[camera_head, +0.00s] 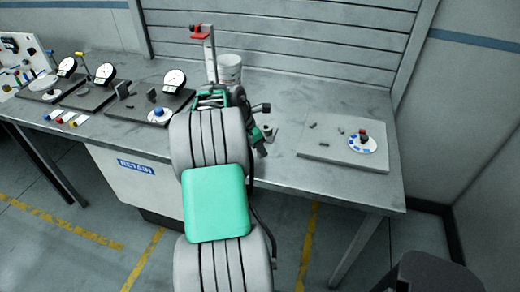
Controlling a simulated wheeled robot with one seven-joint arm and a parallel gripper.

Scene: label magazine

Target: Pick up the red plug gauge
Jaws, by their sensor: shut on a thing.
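A small red-topped piece with a dark lower part (364,135) stands on a white disc with blue marks at the right; I cannot tell whether it is the red plug gauge. My gripper (264,136) is over the middle of the table, left of the grey plate and apart from both places. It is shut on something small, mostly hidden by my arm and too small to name.
The table (330,97) carries dial gauges (174,80) on dark bases at the left. A tall stand with a red clamp (201,32) and a white tub (229,68) stand behind my arm. A grey plate (343,155) with small dark parts lies at the right.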

